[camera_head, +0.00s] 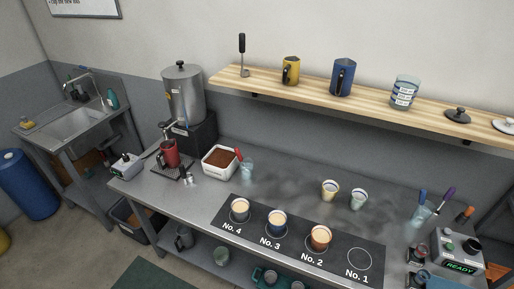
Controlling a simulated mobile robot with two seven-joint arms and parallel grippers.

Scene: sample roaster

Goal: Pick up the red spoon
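The red spoon (239,154) shows as a red handle that sticks up and leans left. Its lower end seems to be in a clear glass (247,172), just right of a white tub of brown grounds (205,166). The spoon's bowl is too small to make out. Neither of my grippers is in the head view.
A black mat (296,256) with spots No. 1 to No. 4 holds cups on No. 2, No. 3 and No. 4. Two cups (330,190) stand behind it. A glass with blue and purple handles (421,212) stands right. A wooden shelf (370,99) hangs above.

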